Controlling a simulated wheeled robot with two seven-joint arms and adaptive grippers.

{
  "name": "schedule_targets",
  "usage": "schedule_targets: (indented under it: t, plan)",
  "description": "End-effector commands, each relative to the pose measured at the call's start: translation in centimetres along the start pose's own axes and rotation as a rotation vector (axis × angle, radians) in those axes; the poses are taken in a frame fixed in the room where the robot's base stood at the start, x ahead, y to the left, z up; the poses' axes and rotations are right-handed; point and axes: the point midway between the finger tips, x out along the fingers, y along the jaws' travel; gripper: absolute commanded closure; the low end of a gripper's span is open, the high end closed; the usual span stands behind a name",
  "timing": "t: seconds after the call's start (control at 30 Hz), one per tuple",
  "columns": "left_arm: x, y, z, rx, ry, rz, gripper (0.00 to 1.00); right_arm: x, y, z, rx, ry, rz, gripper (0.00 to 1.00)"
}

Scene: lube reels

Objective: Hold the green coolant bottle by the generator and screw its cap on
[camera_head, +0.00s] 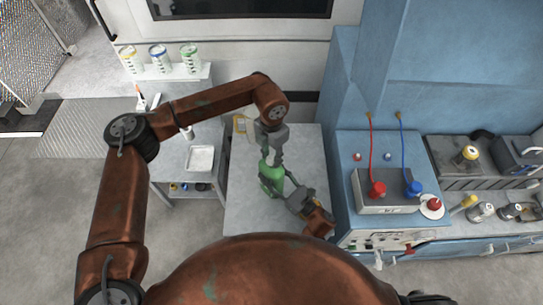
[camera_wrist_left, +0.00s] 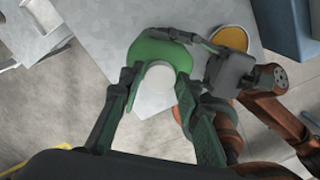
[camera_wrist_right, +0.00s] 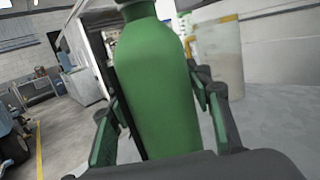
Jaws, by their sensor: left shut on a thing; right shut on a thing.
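The green coolant bottle (camera_head: 271,180) stands upright over the grey table in the head view. My right gripper (camera_head: 289,193) is shut around its body from the lower right. The bottle fills the middle of the right wrist view (camera_wrist_right: 157,85), between the fingers. My left gripper (camera_head: 270,157) points down over the bottle top. In the left wrist view a pale round cap (camera_wrist_left: 160,77) lies between its fingers, in front of the green bottle (camera_wrist_left: 155,52). The left gripper is shut on the cap. The fingers hide the bottle neck, so I cannot tell whether the cap is seated on it.
A translucent container (camera_wrist_right: 220,52) with a yellow edge stands behind the bottle. A white tray (camera_head: 200,158) is on the left. A box with red and blue knobs (camera_head: 387,203) stands on the blue bench at right. The front of the grey table (camera_head: 250,215) is clear.

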Motion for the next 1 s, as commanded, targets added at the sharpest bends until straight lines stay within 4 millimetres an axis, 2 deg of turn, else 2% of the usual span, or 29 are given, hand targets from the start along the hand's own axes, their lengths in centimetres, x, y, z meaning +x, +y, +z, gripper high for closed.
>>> schedule_targets:
  t: [0.03,0.07,0.33,0.7,0.87,1.0]
  plan:
    - [0.0,0.0,0.0,0.000,0.000,0.000,0.98,-0.1,0.0,-0.2,0.000,0.003,0.000,1.00]
    - [0.0,0.0,0.0,0.000,0.000,0.000,0.68,-0.1,0.0,-0.2,0.000,0.003,0.000,1.00]
    - [0.0,0.0,0.0,0.000,0.000,0.000,0.49,-0.1,0.0,-0.2,0.000,0.003,0.000,1.00]
    - [-0.6,0.0,0.1,0.000,-0.002,0.001,0.49,-0.1,0.0,-0.2,0.000,0.003,0.000,1.00]
    - [-3.0,0.0,0.1,0.001,-0.002,0.002,0.49,-0.1,0.0,-0.2,0.000,0.003,0.000,1.00]
    - [-6.0,0.1,0.1,0.000,-0.003,0.002,0.49,-0.1,0.0,-0.2,0.000,0.003,-0.001,1.00]
